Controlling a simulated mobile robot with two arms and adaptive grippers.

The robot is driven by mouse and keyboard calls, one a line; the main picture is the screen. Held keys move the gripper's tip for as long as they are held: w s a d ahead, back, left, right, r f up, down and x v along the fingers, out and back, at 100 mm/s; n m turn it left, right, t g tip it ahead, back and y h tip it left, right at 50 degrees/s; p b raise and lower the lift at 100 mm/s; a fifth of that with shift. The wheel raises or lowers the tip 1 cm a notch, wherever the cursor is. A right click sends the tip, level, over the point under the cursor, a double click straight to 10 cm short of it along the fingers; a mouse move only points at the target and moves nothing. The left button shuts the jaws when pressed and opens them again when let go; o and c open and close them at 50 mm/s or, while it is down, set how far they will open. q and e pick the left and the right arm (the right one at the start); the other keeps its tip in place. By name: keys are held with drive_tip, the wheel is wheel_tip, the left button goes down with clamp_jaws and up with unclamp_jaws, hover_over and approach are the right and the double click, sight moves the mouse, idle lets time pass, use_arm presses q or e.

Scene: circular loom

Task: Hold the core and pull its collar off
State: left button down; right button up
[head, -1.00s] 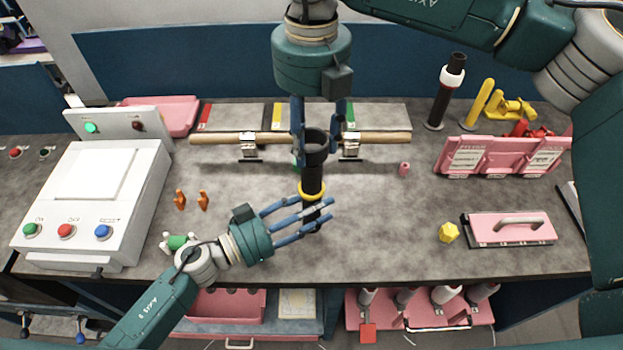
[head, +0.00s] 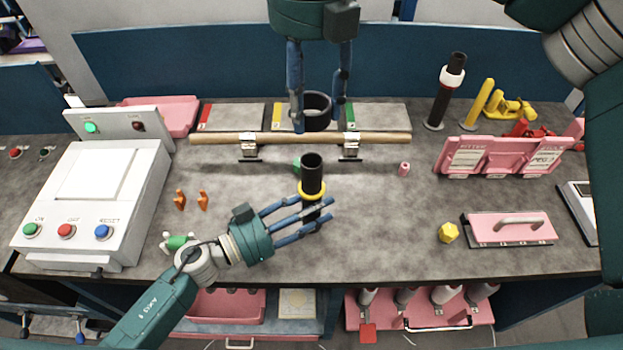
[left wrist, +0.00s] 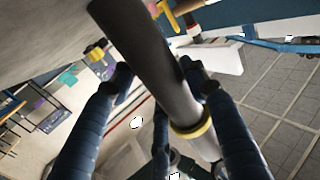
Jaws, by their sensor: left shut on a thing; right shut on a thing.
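The core (head: 312,175) is a black tube with a yellow ring (head: 318,196) around it, upright over the front middle of the bench. My left gripper (head: 322,209) is shut on the core below the ring; its fingers hide part of the lower end. The core (left wrist: 145,55) also crosses the left wrist view between the fingers. The collar (head: 318,123) is a short, wide black ring. My right gripper (head: 317,112) is shut on it from above, one finger at each side. The collar is apart from the core, above and behind its open top in the head view.
A wooden bar (head: 300,138) on two metal clamps lies behind the core. A white control box (head: 85,205) stands at left, a pink handled block (head: 510,229) and yellow piece (head: 448,232) at right. A black post with a white ring (head: 446,85) stands at the back right.

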idle(0.3)
wheel_tip(320, 180, up, 8)
idle(0.9)
idle(0.3)
use_arm(q)
drive_tip(key=c, duration=0.8)
unclamp_jaws()
drive_tip(key=shift+c, duration=0.2)
drive_tip(key=shift+a, duration=0.1)
